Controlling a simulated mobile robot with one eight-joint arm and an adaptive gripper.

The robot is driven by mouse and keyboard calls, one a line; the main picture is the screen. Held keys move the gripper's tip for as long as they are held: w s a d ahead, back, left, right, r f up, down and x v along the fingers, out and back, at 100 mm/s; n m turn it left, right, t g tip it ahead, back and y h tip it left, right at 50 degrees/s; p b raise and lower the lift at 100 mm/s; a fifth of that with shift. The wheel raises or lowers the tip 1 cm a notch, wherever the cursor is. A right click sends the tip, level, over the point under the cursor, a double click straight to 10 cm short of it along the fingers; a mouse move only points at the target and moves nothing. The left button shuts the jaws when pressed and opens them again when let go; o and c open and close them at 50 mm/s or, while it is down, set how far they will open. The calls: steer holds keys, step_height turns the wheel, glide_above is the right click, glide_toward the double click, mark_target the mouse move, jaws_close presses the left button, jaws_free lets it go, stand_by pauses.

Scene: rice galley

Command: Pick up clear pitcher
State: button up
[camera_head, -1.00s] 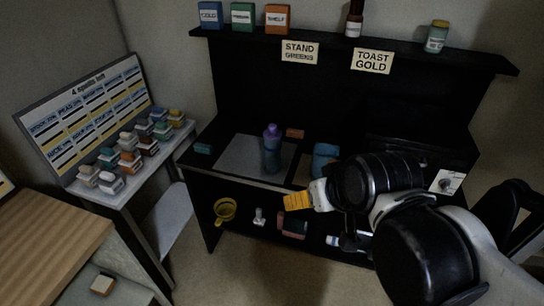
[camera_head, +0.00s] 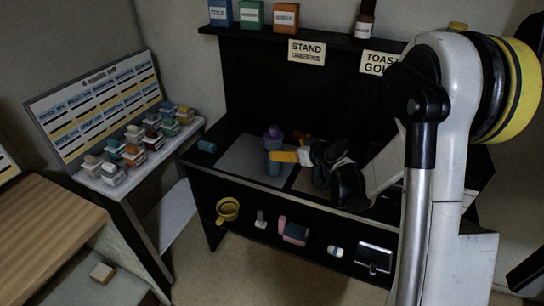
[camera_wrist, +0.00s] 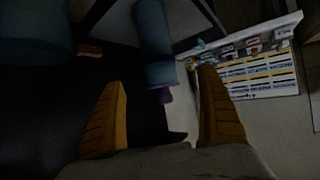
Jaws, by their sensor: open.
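I cannot pick out a clear pitcher in either view. A teal bottle with a purple cap (camera_head: 273,150) stands on the grey mat of the black unit. It also shows in the wrist view (camera_wrist: 152,42), beyond and between my fingertips. My gripper (camera_head: 290,156) is at the bottle's right in the head view, and its orange fingers overlap the bottle there. In the wrist view my gripper (camera_wrist: 163,88) is open with nothing between the fingers. I cannot tell whether it touches the bottle. A large blue-teal round thing (camera_wrist: 35,32) is at upper left there.
A yellow cup (camera_head: 228,209), a pinkish block (camera_head: 296,234) and other small things stand on the lower shelf. A side table with small coloured boxes (camera_head: 133,155) and a label board (camera_head: 98,105) is at left. A wooden counter (camera_head: 45,225) is nearer.

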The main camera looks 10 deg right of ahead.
mark_target(279, 148)
steer(key=b+x, duration=0.1)
steer(key=x, duration=0.4)
steer(key=shift+a+f, duration=0.1)
steer(key=b+x, duration=0.3)
steer(key=x, duration=0.2)
steer(key=shift+w, duration=0.4)
steer(key=c, duration=1.5)
